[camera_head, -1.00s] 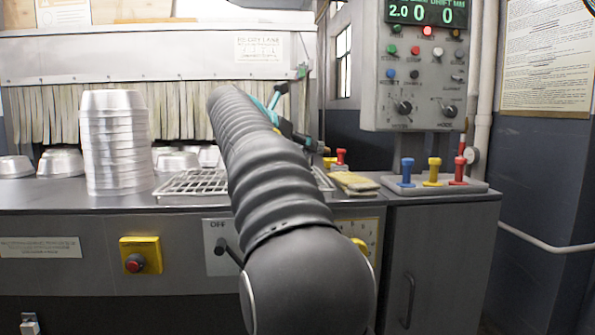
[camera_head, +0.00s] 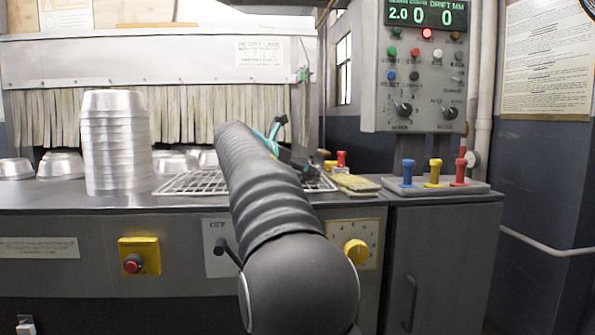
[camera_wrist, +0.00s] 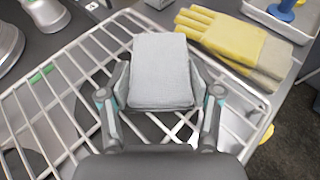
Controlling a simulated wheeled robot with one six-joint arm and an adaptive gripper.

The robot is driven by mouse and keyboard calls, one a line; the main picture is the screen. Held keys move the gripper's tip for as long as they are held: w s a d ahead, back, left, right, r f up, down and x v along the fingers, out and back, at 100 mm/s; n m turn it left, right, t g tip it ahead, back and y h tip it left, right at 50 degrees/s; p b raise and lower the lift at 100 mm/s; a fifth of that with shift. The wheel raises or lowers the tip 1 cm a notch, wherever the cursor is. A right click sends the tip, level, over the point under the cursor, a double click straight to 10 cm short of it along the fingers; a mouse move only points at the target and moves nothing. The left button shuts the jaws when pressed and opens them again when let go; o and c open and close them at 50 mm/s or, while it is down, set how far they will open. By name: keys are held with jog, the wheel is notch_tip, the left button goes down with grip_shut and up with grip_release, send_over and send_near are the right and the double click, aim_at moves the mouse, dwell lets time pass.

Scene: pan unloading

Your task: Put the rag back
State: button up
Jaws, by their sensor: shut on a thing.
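The rag is a grey folded cloth block (camera_wrist: 161,72), seen in the wrist view between the fingers of my gripper (camera_wrist: 160,100). My gripper is shut on it and holds it over the white wire rack (camera_wrist: 65,70). I cannot tell whether the rag touches the rack. In the head view my arm hides the rag and part of the rack (camera_head: 190,184). The gripper's teal parts (camera_head: 277,130) show beyond my arm.
Yellow-and-grey gloves (camera_wrist: 228,38) lie right of the rack; they also show in the head view (camera_head: 355,183). A stack of metal pans (camera_head: 116,145) stands left. A tray with blue, yellow and red handled tools (camera_head: 432,186) stands right.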

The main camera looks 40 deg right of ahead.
jog(key=shift+f, duration=0.15)
jog(key=o, duration=1.2)
jog(key=shift+o, duration=0.2)
jog(key=shift+a+r, duration=0.2)
jog(key=shift+r, duration=0.1)
jog(key=p+v, duration=0.1)
jog(key=v, duration=1)
jog(key=shift+s+a+r, duration=0.1)
jog(key=shift+a, duration=0.15)
